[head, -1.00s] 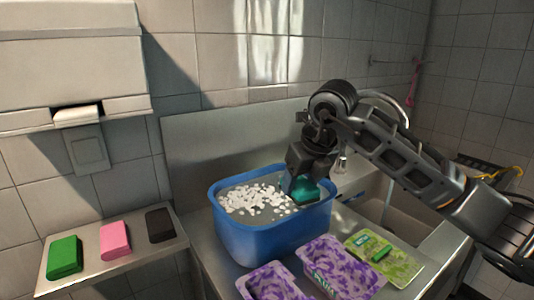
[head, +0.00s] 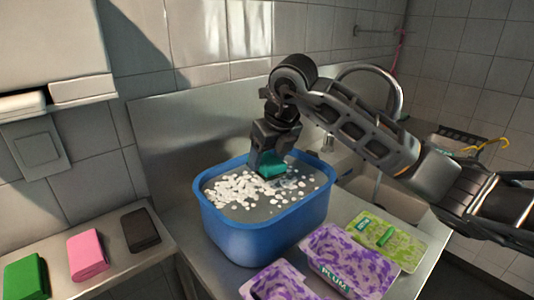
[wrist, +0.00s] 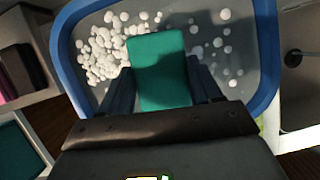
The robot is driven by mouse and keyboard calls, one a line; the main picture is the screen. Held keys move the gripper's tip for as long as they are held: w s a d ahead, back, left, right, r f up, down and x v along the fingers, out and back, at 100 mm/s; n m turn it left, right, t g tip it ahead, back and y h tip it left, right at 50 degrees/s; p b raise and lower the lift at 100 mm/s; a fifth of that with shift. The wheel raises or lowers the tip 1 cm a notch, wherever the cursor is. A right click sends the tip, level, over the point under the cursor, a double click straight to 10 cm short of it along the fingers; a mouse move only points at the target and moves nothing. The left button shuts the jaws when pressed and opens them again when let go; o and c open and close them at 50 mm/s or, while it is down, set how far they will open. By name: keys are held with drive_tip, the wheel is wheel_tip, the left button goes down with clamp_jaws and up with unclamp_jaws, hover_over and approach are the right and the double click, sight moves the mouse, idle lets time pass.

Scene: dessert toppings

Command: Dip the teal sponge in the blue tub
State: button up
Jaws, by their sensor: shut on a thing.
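The teal sponge (head: 271,166) is held between the fingers of my gripper (head: 268,160), inside the rim of the blue tub (head: 262,243). The tub holds grey water with white foam blobs (head: 238,190) floating mostly on the left. The sponge is at or just above the water near the tub's back side; I cannot tell how much of it is under. In the wrist view the sponge (wrist: 159,70) lies flat between both fingers, with the tub rim (wrist: 266,50) around it.
A shelf at left carries a green sponge (head: 25,277), a pink sponge (head: 87,254) and a dark sponge (head: 140,229). Purple packs (head: 345,262) and a green pack (head: 384,242) lie right of the tub. A sink (head: 398,203) with a tap (head: 327,144) is behind them.

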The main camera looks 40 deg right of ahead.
drive_tip(key=shift+f+b, duration=3.8)
drive_tip(key=shift+f, duration=0.75)
drive_tip(key=shift+r, duration=0.1)
drive_tip(key=shift+r+p, duration=2.9)
drive_tip(key=shift+r, duration=2.7)
drive_tip(key=shift+s, duration=0.1)
